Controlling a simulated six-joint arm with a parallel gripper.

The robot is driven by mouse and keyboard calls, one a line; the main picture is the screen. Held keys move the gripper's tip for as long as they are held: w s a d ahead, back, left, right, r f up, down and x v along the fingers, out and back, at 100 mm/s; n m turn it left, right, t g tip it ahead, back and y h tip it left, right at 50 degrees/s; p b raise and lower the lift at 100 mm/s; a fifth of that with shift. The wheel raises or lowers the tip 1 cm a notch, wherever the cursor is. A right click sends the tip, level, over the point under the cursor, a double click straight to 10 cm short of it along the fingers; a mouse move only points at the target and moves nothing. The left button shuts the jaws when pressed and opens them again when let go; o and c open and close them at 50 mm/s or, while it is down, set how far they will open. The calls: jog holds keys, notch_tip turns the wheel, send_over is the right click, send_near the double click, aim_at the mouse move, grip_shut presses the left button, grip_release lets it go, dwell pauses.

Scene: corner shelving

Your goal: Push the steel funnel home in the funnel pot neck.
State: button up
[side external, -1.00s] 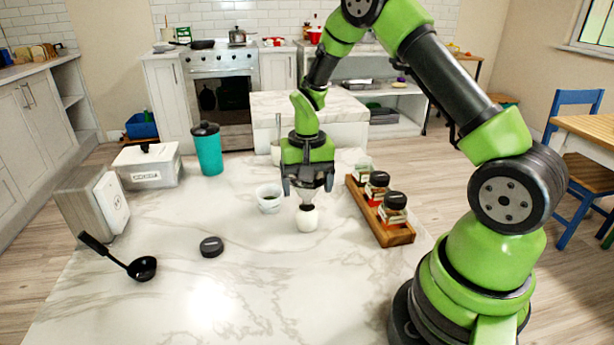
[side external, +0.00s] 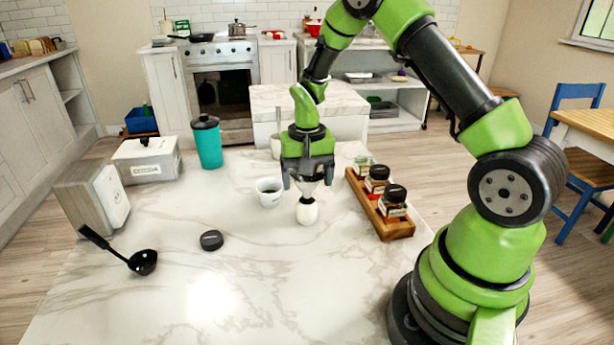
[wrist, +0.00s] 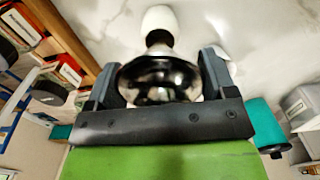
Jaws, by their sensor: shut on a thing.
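The steel funnel (side external: 307,188) is held between the fingers of my gripper (side external: 307,184), which is shut on it. In the wrist view the shiny funnel bowl (wrist: 158,82) sits between the two dark fingers. The white, rounded funnel pot (side external: 307,212) stands on the marble counter directly below the funnel. In the wrist view the pot (wrist: 160,18) is beyond the funnel's narrow end. The funnel's lower end meets or nearly meets the pot top. How deep it sits in the neck is hidden.
A white cup (side external: 269,192) stands close to the left of my gripper. A wooden rack (side external: 397,228) of jars is to the right. A black round lid (side external: 211,240), a black ladle (side external: 142,262) and a teal tumbler (side external: 208,147) are further left. The front counter is clear.

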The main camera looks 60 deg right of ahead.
aim_at(307, 190)
jog(key=shift+f, duration=1.55)
jog(key=o, duration=1.1)
jog(key=shift+o, duration=0.2)
jog(key=shift+r, duration=4.95)
jog(key=shift+r, duration=0.1)
jog(key=s+a+r+n+t, duration=0.1)
jog(key=s+a+r+t, duration=0.1)
jog(key=s+a+r, duration=0.3)
jog(key=s+a+r+n+t, duration=0.1)
jog(key=s+a+r+t, duration=0.15)
jog(key=r, duration=0.55)
jog(key=s+a+r+n+t+y, duration=0.2)
jog(key=s+a, duration=0.3)
jog(key=s, duration=0.5)
jog(key=shift+a+r+n+t, duration=0.2)
jog(key=shift+r+n+t, duration=0.15)
jog(key=shift+n, duration=0.25)
